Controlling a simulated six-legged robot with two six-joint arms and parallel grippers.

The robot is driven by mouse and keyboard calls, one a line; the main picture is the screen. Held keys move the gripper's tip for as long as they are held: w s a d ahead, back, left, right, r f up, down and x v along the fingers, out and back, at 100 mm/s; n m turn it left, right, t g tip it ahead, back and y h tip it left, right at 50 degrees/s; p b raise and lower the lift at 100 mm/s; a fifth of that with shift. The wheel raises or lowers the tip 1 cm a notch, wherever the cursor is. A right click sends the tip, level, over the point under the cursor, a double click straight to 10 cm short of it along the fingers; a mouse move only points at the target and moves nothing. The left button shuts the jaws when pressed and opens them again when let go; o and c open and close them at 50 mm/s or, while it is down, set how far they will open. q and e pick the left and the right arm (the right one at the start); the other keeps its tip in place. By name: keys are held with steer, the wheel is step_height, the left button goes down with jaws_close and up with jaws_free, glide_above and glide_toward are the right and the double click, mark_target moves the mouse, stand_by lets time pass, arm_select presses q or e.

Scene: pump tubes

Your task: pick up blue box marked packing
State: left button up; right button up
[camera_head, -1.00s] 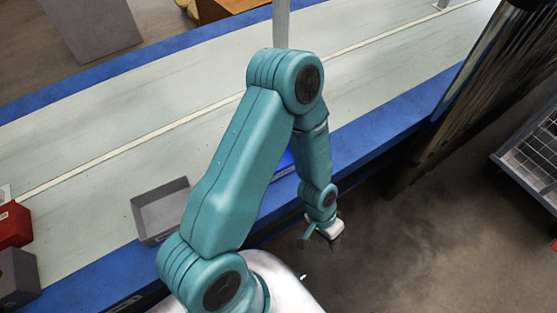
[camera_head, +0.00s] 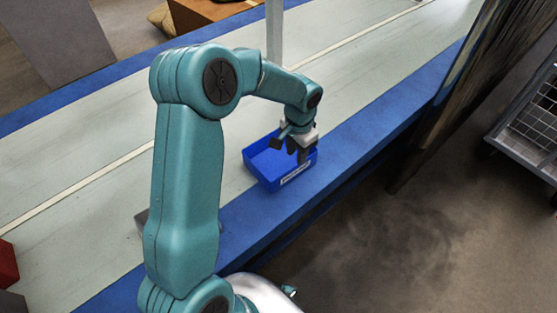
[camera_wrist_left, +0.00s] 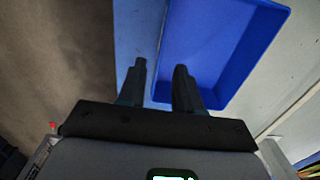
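The blue box (camera_head: 264,163) is an open tray on the near side of the conveyor, by its blue edge. A white label with print too small to read is on its near wall. My left gripper (camera_head: 290,150) is open over the near wall of the box, fingers pointing down. In the left wrist view the open gripper (camera_wrist_left: 160,76) has one finger over the inside of the blue box (camera_wrist_left: 215,45) and one outside its wall. Whether the fingers touch the wall cannot be told. My right gripper is not in view.
The conveyor (camera_head: 70,165) is pale with blue edges. A grey bin (camera_head: 142,218) is mostly hidden behind my left arm. A red box (camera_head: 7,265) is at the far left. A post (camera_head: 274,35) rises beyond the blue box. A wire cart (camera_head: 530,125) stands at right.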

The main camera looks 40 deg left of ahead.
mark_target(296, 166)
arm_select(q)
step_height(296, 166, down, 7)
steer(key=shift+w+r, duration=0.1)
steer(key=shift+w, duration=0.05)
jaws_close()
